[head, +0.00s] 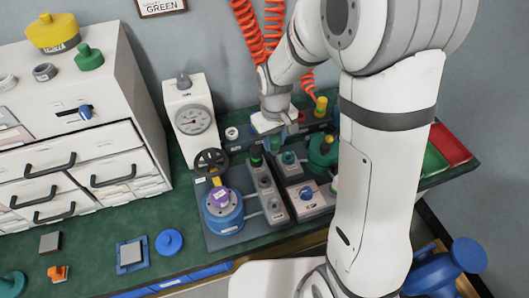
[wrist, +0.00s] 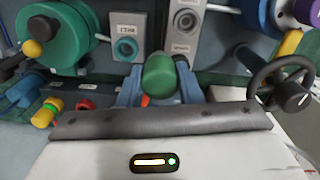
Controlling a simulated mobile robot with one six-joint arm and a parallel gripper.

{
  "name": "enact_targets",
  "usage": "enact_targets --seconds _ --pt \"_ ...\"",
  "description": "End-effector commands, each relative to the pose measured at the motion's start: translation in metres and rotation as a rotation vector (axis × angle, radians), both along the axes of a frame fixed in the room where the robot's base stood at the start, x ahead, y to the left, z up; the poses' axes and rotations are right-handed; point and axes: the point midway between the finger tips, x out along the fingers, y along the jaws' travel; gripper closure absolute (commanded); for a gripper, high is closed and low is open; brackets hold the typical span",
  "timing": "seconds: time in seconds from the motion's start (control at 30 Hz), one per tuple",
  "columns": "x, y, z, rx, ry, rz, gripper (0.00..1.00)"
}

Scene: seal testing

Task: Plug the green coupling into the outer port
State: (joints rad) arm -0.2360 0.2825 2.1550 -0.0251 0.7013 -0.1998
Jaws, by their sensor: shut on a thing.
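In the wrist view my gripper (wrist: 158,84) has its blue fingers on both sides of the green coupling (wrist: 158,73), shut on it. A small red piece shows below the coupling. Beyond it stands a grey block with a teal ringed port (wrist: 125,48); its label is too blurred to read. A second labelled grey block (wrist: 189,35) stands to the right, its lower part partly hidden by the coupling. I cannot tell which is the outer port.
A blue round housing (head: 222,213) with a purple top and a black handwheel (head: 211,162) stand left of the ports. A white gauge box (head: 189,120) stands behind. A large green drum (wrist: 48,40) and a yellow-ended fitting (wrist: 46,115) are at left in the wrist view.

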Motion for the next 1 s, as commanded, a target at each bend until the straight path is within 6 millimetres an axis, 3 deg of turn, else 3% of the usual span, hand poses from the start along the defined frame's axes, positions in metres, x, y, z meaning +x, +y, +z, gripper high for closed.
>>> enact_targets --seconds 0.1,0.23,0.47,1.0 --pt "-0.027 0.023 -0.002 0.002 -0.001 0.140 0.93" --pt "-0.039 0.031 -0.004 0.002 0.000 0.203 0.93" --pt "-0.040 0.031 -0.012 0.002 0.001 0.207 0.93" --pt "-0.040 0.031 -0.053 0.002 0.001 0.207 0.93"
